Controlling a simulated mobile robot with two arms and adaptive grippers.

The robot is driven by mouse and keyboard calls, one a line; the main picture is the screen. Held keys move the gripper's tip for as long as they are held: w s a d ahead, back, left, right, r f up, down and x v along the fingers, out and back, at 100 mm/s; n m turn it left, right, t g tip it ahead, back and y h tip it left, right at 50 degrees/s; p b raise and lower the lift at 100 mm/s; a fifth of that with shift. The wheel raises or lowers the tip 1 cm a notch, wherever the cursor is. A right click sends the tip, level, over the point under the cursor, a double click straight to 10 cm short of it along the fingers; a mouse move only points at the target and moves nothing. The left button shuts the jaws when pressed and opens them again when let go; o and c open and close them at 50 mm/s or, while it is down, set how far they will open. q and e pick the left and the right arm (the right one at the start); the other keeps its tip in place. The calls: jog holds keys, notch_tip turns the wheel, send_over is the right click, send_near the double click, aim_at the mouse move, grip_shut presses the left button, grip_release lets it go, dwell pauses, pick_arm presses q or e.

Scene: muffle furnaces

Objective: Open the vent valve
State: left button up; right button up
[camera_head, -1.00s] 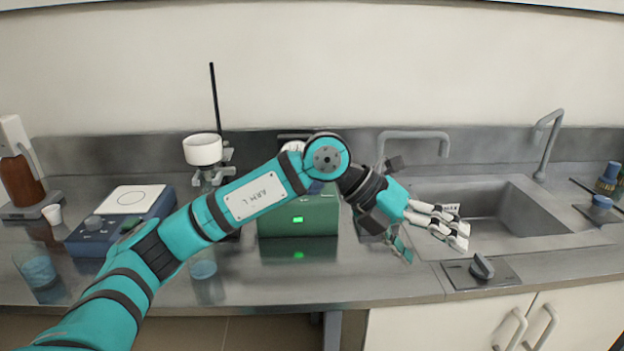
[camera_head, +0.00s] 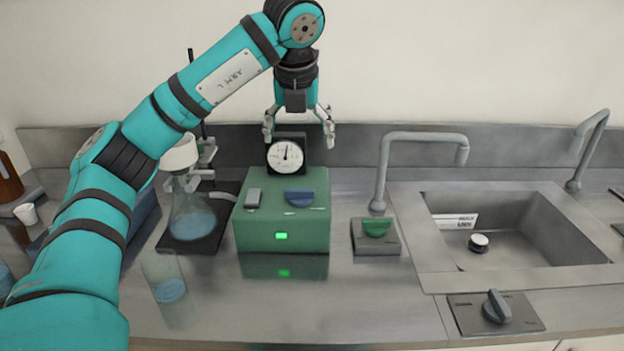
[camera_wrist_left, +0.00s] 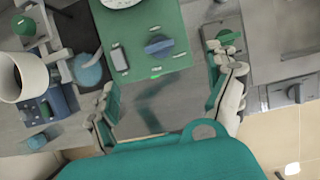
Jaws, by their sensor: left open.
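A green box (camera_head: 283,238) with a lit green display stands on the steel bench. On its top are a round white dial gauge (camera_head: 286,156), a blue knob (camera_head: 299,197) and a grey switch (camera_head: 253,198). A green knob (camera_head: 376,227) sits on a small grey block to its right. I cannot tell which knob is the vent valve. My left gripper (camera_head: 299,137) is open and empty, pointing down above the box near the gauge. In the left wrist view, the blue knob (camera_wrist_left: 158,45) shows between the spread fingers and the green knob (camera_wrist_left: 228,37) beyond the right finger.
A flask with blue liquid (camera_head: 192,218) stands left of the box, with a beaker (camera_head: 168,285) in front. A curved tap (camera_head: 382,175) and a sink (camera_head: 515,190) are to the right. A dark knob panel (camera_head: 465,315) lies before the sink. The front bench middle is clear.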

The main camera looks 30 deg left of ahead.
pick_arm(q)
send_near(299, 190)
jog(key=x, duration=0.8)
jog(key=shift+w+p, duration=0.1)
jog(key=shift+p, duration=0.25)
jog(key=shift+f, duration=0.35)
jog(key=shift+w+f, duration=0.1)
jog(key=c, duration=1.2)
jog(key=shift+a, duration=0.1)
pick_arm(e)
jog(key=s, duration=0.4)
jog(key=shift+r+g, duration=0.3)
